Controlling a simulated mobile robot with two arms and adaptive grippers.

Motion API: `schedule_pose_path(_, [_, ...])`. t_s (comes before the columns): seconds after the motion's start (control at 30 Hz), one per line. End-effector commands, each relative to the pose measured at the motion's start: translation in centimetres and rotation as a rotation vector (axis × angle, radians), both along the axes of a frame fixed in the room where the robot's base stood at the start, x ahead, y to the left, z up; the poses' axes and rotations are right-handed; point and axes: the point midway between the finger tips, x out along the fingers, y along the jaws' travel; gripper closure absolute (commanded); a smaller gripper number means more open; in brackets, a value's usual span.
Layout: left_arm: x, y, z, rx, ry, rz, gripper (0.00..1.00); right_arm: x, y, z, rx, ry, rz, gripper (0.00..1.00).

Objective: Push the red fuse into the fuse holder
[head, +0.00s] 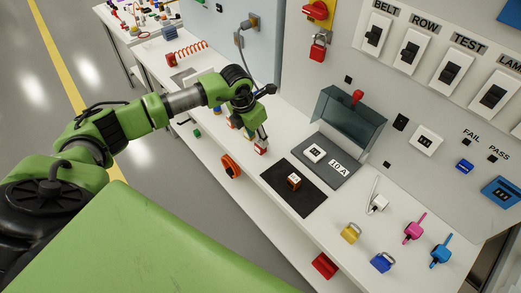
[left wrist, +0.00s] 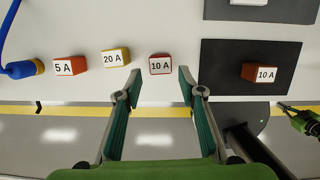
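My left gripper (head: 256,141) points down over the bench's front part. In the left wrist view my left gripper (left wrist: 158,78) is open, with a red fuse marked 10 A (left wrist: 160,63) just beyond and between its fingertips, apparently not gripped. That fuse also shows by the fingers in the head view (head: 261,149). A darker red-brown 10 A fuse (left wrist: 262,73) sits on a black mat (head: 309,200). The fuse holder (head: 345,172) is a dark grey plate labelled 10 A, behind the mat, its tinted cover (head: 345,120) raised. A green-and-black part, perhaps my right gripper (left wrist: 296,114), shows at the right edge.
A red-brown 5 A fuse (left wrist: 70,66) and a yellow 20 A fuse (left wrist: 116,57) stand left of the gripper in the wrist view.

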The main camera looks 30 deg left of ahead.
Motion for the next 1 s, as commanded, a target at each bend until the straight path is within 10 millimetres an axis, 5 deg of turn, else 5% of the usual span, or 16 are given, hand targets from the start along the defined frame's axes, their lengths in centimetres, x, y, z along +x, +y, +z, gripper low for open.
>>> schedule_pose_path(0.23, [0.8, -0.2, -3.4, -0.001, -0.001, 0.001, 0.64, 0.0, 0.0, -2.9, 0.0, 0.0, 0.0, 1.0])
schedule_pose_path(0.73, [1.0, -0.4, -4.0, -0.001, -0.001, -0.001, 0.64, 0.0, 0.0, -3.5, 0.0, 0.0, 0.0, 1.0])
schedule_pose_path(1.0, [1.0, -0.4, -4.0, -0.001, -0.001, 0.0, 0.99, 0.0, 0.0, -3.5, 0.0, 0.0, 0.0, 1.0])
